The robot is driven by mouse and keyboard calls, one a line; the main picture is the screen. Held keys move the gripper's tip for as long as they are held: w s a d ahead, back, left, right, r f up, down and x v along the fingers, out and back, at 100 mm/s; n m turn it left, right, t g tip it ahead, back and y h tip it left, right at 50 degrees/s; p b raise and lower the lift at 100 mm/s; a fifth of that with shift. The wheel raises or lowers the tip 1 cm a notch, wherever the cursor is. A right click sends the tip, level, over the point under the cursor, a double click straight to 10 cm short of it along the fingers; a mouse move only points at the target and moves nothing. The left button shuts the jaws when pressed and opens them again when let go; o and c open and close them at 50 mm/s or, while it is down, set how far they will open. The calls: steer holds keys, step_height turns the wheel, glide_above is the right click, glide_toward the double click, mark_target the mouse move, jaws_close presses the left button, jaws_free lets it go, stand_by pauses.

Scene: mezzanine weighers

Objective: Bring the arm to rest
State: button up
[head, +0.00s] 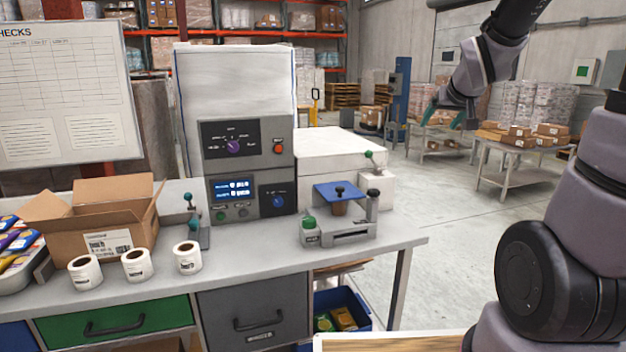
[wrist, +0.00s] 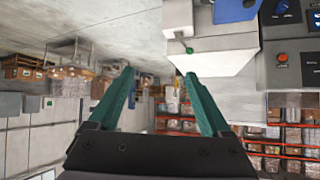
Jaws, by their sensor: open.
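My arm (head: 575,200) rises at the right of the head view and bends over at the top. My gripper (head: 447,117) hangs in the air to the right of the workbench (head: 240,262), with nothing in its jaws. In the wrist view my gripper (wrist: 159,74) shows two green fingers spread apart, with open space between them. The fingers touch nothing that I can see. The wrist picture shows the room upside down.
The bench holds a grey control cabinet (head: 240,130), a small weighing device (head: 338,228), an open cardboard box (head: 102,225) and label rolls (head: 137,265). A blue bin (head: 341,315) sits below. Tables with cartons (head: 515,138) stand behind. Floor (head: 450,220) right of the bench is clear.

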steer(key=s+a+r+m+g+y, duration=0.1)
steer(key=s+a+r, duration=0.1)
steer(key=s, duration=0.9)
steer(key=s+a+r+m+g+y, duration=0.1)
steer(key=s+a, duration=0.4)
steer(key=s, duration=0.6)
steer(key=shift+r+m+g+y, duration=0.4)
steer(key=shift+r+g+y, duration=0.1)
steer(key=shift+r+g, duration=0.2)
